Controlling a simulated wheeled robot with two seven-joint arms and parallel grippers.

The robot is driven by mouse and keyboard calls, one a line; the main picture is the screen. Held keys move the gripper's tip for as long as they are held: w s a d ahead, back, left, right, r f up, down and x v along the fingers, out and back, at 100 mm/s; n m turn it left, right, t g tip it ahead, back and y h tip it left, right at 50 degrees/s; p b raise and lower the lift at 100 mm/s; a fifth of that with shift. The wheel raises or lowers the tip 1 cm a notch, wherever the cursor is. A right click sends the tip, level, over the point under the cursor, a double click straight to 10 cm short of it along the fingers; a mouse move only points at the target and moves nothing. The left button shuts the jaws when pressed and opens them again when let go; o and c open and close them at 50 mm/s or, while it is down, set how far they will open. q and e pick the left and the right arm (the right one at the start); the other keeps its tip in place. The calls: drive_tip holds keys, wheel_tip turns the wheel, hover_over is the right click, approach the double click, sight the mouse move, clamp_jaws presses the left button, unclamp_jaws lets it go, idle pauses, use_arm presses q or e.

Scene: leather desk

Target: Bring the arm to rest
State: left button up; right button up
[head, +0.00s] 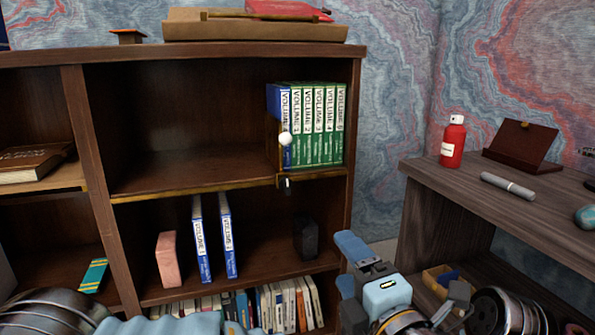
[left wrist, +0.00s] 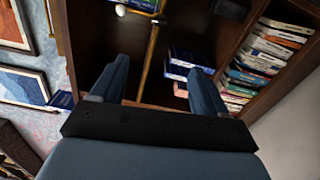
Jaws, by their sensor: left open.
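My left gripper (head: 343,264) is in front of the bookcase, at the lower right of its shelves in the head view. Its two blue fingers stand apart with nothing between them. In the left wrist view the gripper (left wrist: 160,65) also has its fingers spread and empty, with shelf boards and books beyond. My left arm runs along the bottom of the head view. My right gripper does not show as such in either view.
The wooden bookcase (head: 220,190) holds green and blue volumes (head: 320,130) on its upper shelf. Two blue-white books (head: 213,240) and a pink block (head: 168,260) stand below. A desk (head: 480,195) at right carries a red bottle (head: 453,142). Open space lies before the shelves.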

use_arm(q)
drive_tip(key=w+a+f+m+g+h+p, duration=0.1)
drive_tip(key=w+a+f+m+h+p, duration=0.2)
drive_tip(key=w+f+m, duration=0.45)
drive_tip(key=w+a+f+m+g+h+p, duration=0.1)
drive_tip(key=w+a+f+m+h+p, duration=0.2)
drive_tip(key=w+f, duration=0.7)
drive_tip(key=s+a+f+m+g+h+p, duration=0.1)
drive_tip(key=s+a+f+m+g, duration=0.15)
drive_tip(key=f, duration=0.45)
drive_tip(key=s+a+f+m+g+p, duration=0.1)
drive_tip(key=s+a+f+m+g, duration=0.15)
drive_tip(key=f, duration=0.45)
drive_tip(key=s+a+f+m+g+h+p, duration=0.1)
drive_tip(key=s+a+f+m+g, duration=0.1)
drive_tip(key=s+a+f, duration=0.3)
drive_tip(key=s+a+f+m+g+p, duration=0.1)
drive_tip(key=s+f+g, duration=0.2)
drive_tip(key=s+f, duration=0.2)
drive_tip(key=s+a+f+m+g+h, duration=0.1)
drive_tip(key=s+f+g, duration=0.3)
drive_tip(key=s, duration=0.7)
drive_tip(key=shift+a+f+m+h+p, duration=0.3)
drive_tip(key=shift+a+f+m+p, duration=0.1)
drive_tip(key=shift+a+m, duration=0.2)
